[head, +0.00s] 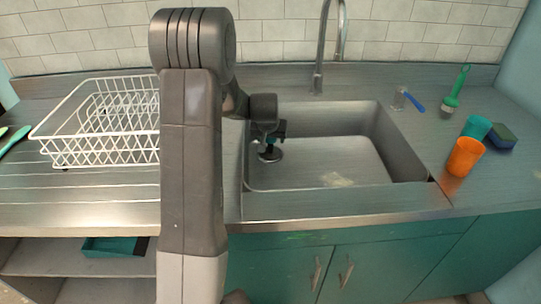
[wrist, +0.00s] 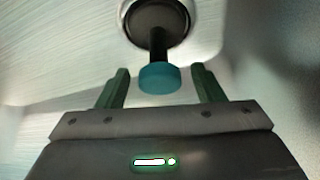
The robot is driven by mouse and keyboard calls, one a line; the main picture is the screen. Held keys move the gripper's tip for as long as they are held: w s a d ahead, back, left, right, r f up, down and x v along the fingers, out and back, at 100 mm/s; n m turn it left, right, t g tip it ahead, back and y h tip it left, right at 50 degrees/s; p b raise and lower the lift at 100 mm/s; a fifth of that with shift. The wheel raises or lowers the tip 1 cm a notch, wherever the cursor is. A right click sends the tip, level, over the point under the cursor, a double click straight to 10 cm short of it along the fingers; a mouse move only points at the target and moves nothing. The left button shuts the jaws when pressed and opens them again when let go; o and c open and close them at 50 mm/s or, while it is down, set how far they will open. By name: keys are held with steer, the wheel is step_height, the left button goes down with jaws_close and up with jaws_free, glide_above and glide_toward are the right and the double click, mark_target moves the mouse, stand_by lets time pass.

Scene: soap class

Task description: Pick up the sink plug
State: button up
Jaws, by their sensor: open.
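The sink plug (wrist: 159,77) has a teal knob on a dark stem, above a round dark base in the wrist view. It stands in the left part of the steel sink basin, and its base shows in the head view (head: 271,155). My gripper (wrist: 160,73) is open, with its two green fingers on either side of the teal knob. In the head view my gripper (head: 270,138) is down inside the basin at the plug, and my wrist partly hides the plug's top.
The steel sink (head: 340,160) has walls around my gripper, and a tall faucet (head: 319,60) stands behind it. A white dish rack (head: 100,125) is at the left.

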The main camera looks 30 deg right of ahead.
steer(key=shift+x, duration=0.95)
jaws_close()
steer(key=shift+r, duration=0.15)
